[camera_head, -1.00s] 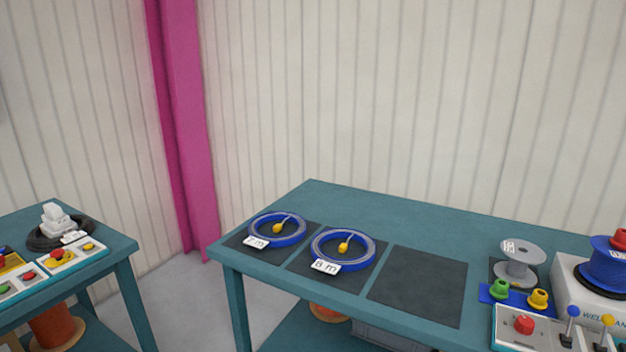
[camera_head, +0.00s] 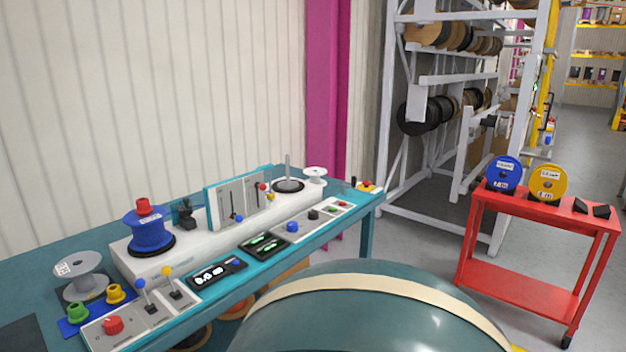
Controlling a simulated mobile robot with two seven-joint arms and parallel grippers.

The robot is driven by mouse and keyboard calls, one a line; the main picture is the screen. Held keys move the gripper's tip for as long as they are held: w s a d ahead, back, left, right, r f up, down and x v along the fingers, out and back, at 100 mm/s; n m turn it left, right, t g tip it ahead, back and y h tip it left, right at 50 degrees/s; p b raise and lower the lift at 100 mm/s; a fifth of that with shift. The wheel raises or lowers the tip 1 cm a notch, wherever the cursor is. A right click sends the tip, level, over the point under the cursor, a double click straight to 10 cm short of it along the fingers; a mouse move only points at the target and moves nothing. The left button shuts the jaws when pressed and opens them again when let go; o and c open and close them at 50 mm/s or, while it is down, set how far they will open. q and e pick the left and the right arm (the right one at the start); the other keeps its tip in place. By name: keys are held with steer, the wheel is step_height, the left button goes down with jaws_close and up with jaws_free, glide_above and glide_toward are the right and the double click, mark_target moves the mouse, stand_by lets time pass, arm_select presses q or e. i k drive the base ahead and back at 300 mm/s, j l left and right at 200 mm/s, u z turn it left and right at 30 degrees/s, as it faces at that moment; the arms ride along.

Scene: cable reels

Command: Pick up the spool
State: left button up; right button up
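Several spools are in view, and I cannot tell which one the task means. A blue spool (camera_head: 150,232) with a red knob on top sits on the left end of the white machine. An empty grey spool (camera_head: 82,277) stands at the left of the teal bench. A small white spool (camera_head: 315,175) is at the bench's far end. A blue spool (camera_head: 503,174) and a yellow spool (camera_head: 547,183) stand upright side by side on the red cart (camera_head: 530,217). Both have labels. Neither of my grippers is in view.
The teal bench (camera_head: 32,272) holds the white winding machine (camera_head: 205,249) and control panels with levers and buttons. A grey rack (camera_head: 452,79) with reels stands behind. Floor shows between bench and cart. A large rounded teal shape with a cream band fills the bottom.

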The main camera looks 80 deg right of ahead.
mark_target(314, 173)
steer(key=z, duration=2.5)
steer(key=i+l+z, duration=0.2)
steer(key=i+z, duration=0.95)
steer(key=i+l+u, duration=0.1)
steer(key=i, duration=0.4)
steer(key=i+l, duration=0.1)
steer(key=i, duration=0.4)
steer(key=i+l+u, duration=0.15)
steer(key=i, duration=0.35)
steer(key=i+u, duration=0.2)
steer(key=u, duration=0.25)
steer(key=i+l+u, duration=0.1)
steer(key=u, duration=0.35)
steer(key=i+l+u, duration=0.2)
steer(key=u, duration=0.25)
steer(key=i+l+u, duration=0.25)
steer(key=u, duration=0.25)
steer(key=i+l+u, duration=0.1)
steer(key=l+u, duration=0.2)
steer(key=u, duration=0.15)
steer(key=l+u, duration=0.3)
steer(key=u, duration=0.15)
steer(key=i+l+u, duration=0.1)
steer(key=l+u, duration=0.75)
steer(key=l, duration=0.1)
